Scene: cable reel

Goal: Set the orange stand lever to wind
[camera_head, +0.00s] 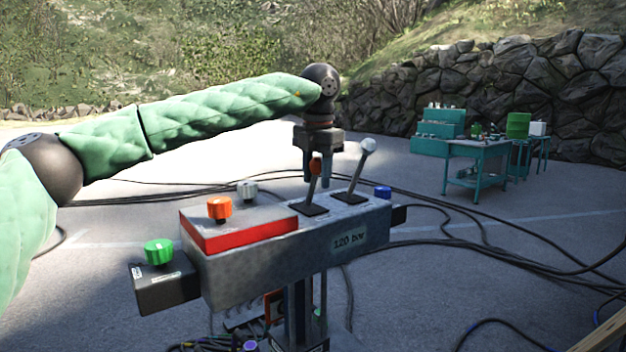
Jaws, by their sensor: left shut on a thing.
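The grey control stand (280,262) stands on a post in front of me. The orange stand lever (312,186) rises from a dark plate on its top and leans a little to the right. My left gripper (317,172) reaches in from the left and points down, with its fingers shut on the lever's orange knob. The fingers hide part of the knob. A second lever with a white knob (367,147) stands to the right, tilted right and apart from my gripper. I cannot read any lever position marking. My right gripper is not in view.
On the stand are an orange knob (219,208) on a red-edged panel, a grey knob (247,190), a green knob (158,251) and a blue knob (382,192). Black cables (480,232) cross the ground. A teal workbench (474,151) stands far behind.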

